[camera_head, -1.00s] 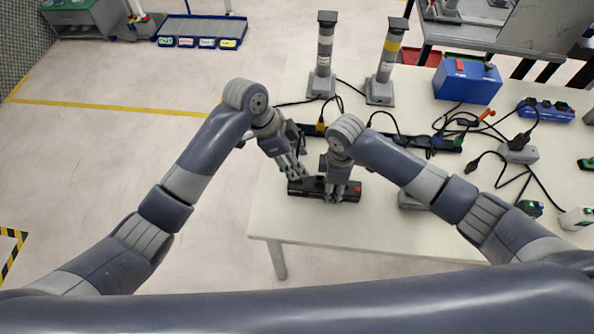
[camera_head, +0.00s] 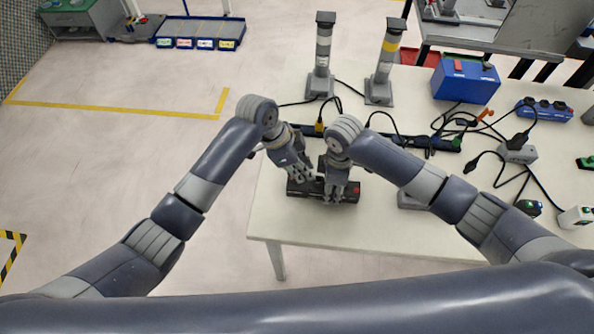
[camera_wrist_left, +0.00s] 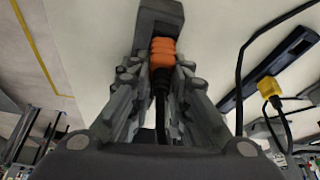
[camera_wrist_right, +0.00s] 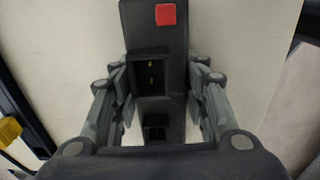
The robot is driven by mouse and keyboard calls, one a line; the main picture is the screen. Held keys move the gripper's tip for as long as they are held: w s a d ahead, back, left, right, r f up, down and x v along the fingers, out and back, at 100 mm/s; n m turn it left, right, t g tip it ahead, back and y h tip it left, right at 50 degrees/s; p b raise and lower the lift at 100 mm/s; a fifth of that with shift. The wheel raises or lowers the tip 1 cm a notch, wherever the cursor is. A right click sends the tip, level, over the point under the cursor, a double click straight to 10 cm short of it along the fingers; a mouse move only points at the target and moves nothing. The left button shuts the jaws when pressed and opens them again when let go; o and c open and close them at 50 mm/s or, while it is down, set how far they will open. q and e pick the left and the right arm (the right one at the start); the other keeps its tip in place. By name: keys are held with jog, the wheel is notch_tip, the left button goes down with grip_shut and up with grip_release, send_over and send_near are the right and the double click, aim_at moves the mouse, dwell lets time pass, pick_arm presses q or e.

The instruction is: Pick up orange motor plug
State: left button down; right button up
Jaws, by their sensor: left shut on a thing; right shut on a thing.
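The orange motor plug (camera_wrist_left: 162,52) with its black cable sits between my left gripper's fingers (camera_wrist_left: 160,75) in the left wrist view. The plug's far end meets a dark block; I cannot tell how deep it sits there. In the head view my left gripper (camera_head: 304,178) is at the left part of a black power strip (camera_head: 298,190), and the plug is hidden there. My right gripper (camera_head: 335,197) is shut across the strip beside it. The right wrist view shows the strip's red switch (camera_wrist_right: 165,14) and a socket (camera_wrist_right: 151,75) between the right fingers.
Two grey posts (camera_head: 322,60) (camera_head: 385,65) stand at the back of the white table (camera_head: 300,228). A blue box (camera_head: 465,80), a blue socket strip (camera_head: 544,110) and tangled cables lie to the right. A yellow plug (camera_wrist_left: 269,88) shows in the left wrist view. The table's front is clear.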

pick_arm(q)
notch_tip(320, 180, up, 10)
dwell(0.5)
pick_arm(e)
jog(key=o, duration=1.3)
jog(key=shift+r, duration=0.1)
